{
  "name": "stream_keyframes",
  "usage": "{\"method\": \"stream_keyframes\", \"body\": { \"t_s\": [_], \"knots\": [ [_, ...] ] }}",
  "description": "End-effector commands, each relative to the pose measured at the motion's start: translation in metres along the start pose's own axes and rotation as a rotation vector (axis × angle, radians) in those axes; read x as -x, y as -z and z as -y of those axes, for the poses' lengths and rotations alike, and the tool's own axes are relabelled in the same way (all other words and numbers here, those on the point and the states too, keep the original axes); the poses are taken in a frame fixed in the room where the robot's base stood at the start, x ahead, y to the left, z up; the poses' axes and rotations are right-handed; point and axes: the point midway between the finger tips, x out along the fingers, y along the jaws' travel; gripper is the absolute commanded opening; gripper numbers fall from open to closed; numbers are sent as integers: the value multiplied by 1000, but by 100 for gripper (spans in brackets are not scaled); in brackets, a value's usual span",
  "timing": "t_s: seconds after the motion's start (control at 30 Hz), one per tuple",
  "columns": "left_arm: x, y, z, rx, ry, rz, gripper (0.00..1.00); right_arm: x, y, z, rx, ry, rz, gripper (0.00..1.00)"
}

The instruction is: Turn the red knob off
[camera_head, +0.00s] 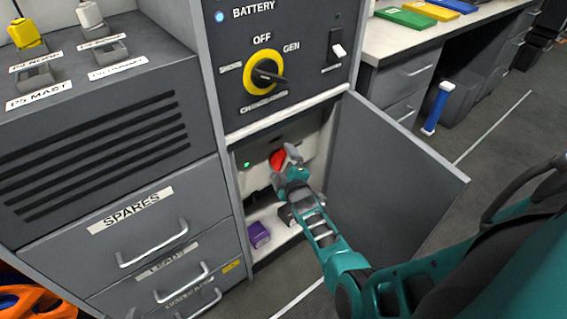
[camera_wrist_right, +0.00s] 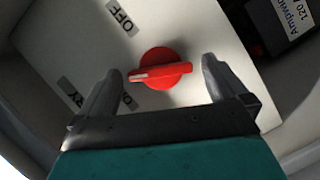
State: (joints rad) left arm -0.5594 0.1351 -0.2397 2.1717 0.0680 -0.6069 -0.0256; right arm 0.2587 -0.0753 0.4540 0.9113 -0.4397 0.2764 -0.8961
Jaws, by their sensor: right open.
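The red knob (camera_head: 278,160) is on a pale panel inside the open lower compartment in the head view. In the right wrist view the red knob (camera_wrist_right: 160,69) is round with a raised bar handle and a white pointer mark towards the left. An OFF label (camera_wrist_right: 125,17) is above and left of it. My right gripper (camera_head: 288,160) is at the knob in the head view and partly covers it. In the wrist view the open right gripper (camera_wrist_right: 160,76) has one finger on each side of the knob, with gaps visible. My left gripper is not in view.
The grey cabinet door (camera_head: 385,175) stands open to the right of my right arm. A yellow-ringed rotary switch (camera_head: 264,72) is on the panel above. A purple box (camera_head: 258,234) sits on the compartment floor. A dark labelled box (camera_wrist_right: 280,25) is at the wrist view's upper right.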

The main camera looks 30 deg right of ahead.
Motion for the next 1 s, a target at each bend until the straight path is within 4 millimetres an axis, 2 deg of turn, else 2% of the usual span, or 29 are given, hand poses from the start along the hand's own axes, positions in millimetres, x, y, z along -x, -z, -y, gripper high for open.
{"method": "stream_keyframes", "body": {
  "t_s": [0.17, 0.7, 1.0],
  "knots": [
    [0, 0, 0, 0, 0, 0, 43, 0, 0, 0, 0, 0, 0, 99],
    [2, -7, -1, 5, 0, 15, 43, 0, 0, 0, 0, 0, 0, 47],
    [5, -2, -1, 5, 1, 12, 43, 0, 0, -3, -29, 12, 0, 46]
  ]
}}
